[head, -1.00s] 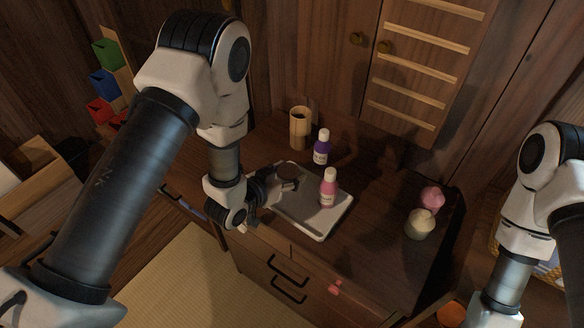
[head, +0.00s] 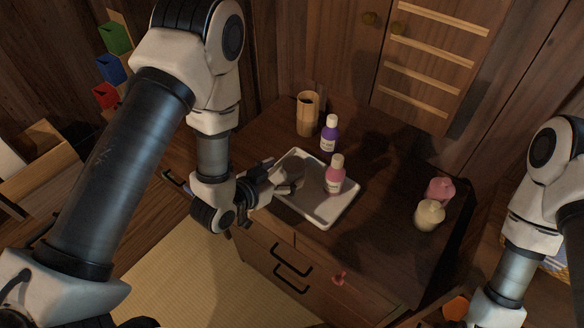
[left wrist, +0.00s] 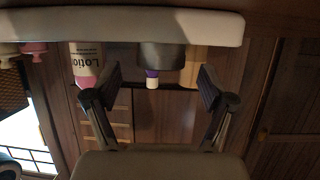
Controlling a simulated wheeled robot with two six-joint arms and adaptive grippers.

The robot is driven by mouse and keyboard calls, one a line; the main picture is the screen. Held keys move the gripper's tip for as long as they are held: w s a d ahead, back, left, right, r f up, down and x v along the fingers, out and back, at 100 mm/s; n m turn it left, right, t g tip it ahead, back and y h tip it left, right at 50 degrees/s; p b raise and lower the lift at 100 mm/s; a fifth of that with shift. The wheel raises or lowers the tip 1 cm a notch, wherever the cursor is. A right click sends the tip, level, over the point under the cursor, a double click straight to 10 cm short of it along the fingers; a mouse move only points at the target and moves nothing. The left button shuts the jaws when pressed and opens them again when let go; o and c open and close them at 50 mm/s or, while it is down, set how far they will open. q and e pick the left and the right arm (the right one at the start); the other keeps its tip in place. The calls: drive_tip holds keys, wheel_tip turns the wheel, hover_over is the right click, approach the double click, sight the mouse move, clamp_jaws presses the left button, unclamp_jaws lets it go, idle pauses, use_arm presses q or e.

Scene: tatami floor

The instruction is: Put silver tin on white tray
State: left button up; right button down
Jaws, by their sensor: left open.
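The silver tin (head: 291,179) is a short grey cylinder at the left part of the white tray (head: 320,219), partly behind my left gripper. In the left wrist view, which is upside down, the tin (left wrist: 162,57) stands upright against the tray (left wrist: 120,22). My left gripper (head: 274,183) is open at the tray's left edge. In the left wrist view its fingertips (left wrist: 160,86) are spread to either side of the tin with gaps, and the tin is a little ahead of them. My right arm shows at the right; its gripper is out of view.
A pink lotion bottle (head: 335,177) stands on the tray. A purple bottle (head: 329,134) and a wooden cup (head: 307,114) stand behind it. Pink (head: 440,188) and cream (head: 430,215) items sit at the right. Between them and the tray the cabinet top is clear.

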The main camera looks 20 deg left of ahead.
use_arm(q)
drive_tip(key=v, duration=0.5)
drive_tip(key=shift+a, duration=0.1)
drive_tip(key=s+p, duration=0.1)
drive_tip(key=r+p, duration=0.1)
drive_tip(key=p, duration=0.1)
drive_tip(key=shift+s+a+r, duration=0.3)
drive_tip(key=shift+s+a, duration=0.05)
drive_tip(key=shift+s, duration=0.05)
drive_tip(key=shift+s+p, duration=0.2)
drive_tip(key=shift+p, duration=0.2)
drive_tip(key=shift+s+f, duration=0.1)
drive_tip(key=shift+f, duration=0.1)
drive_tip(key=s+a+f+n+g+y, duration=0.2)
drive_tip(key=s+f+g, duration=0.4)
drive_tip(key=s, duration=0.3)
drive_tip(key=s+a+f+n+g+y+p, duration=0.1)
drive_tip(key=s+a+f+n+g+y, duration=0.2)
drive_tip(key=s+f+g, duration=0.3)
drive_tip(key=shift+s+a+f, duration=0.4)
drive_tip(key=shift+s+f, duration=1.3)
drive_tip(key=shift+s, duration=0.15)
